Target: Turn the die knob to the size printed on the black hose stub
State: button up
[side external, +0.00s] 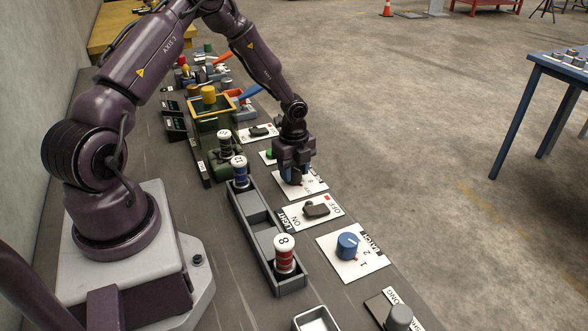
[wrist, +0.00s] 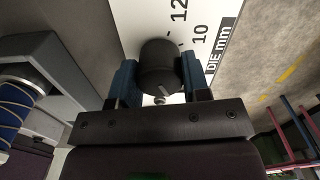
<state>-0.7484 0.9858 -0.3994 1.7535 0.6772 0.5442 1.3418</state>
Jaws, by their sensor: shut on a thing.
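The die knob (wrist: 160,62) is dark and round, on a white plate marked "DIE mm" (wrist: 215,50). The numbers 12 and 10 show on the plate; other marks are hidden. My gripper (wrist: 160,82) is shut on the knob, with a blue finger against each side. A small pale mark shows at the knob's near edge. In the side external view, my gripper (side external: 292,178) comes down over the plate and mostly hides the knob. A dark banded stub with a white top (side external: 225,142) stands in a green fixture; its print is too small to read.
A grey tray (side external: 262,245) holds a red-banded stub (side external: 285,255) marked 8 and a blue-banded stub (side external: 240,172). Nearer are a LIGHT ON/OFF switch (side external: 316,209) and a blue knob (side external: 347,245) on a white plate. A yellow-rimmed box (side external: 212,118) stands farther back.

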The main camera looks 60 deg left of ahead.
jog(key=n, duration=0.4)
jog(key=shift+n, duration=0.4)
jog(key=n, duration=0.4)
jog(key=shift+n, duration=0.3)
jog(key=n, duration=0.4)
jog(key=shift+n, duration=2.1)
jog(key=o, duration=0.9)
jog(key=shift+o, duration=0.2)
jog(key=shift+r, duration=0.1)
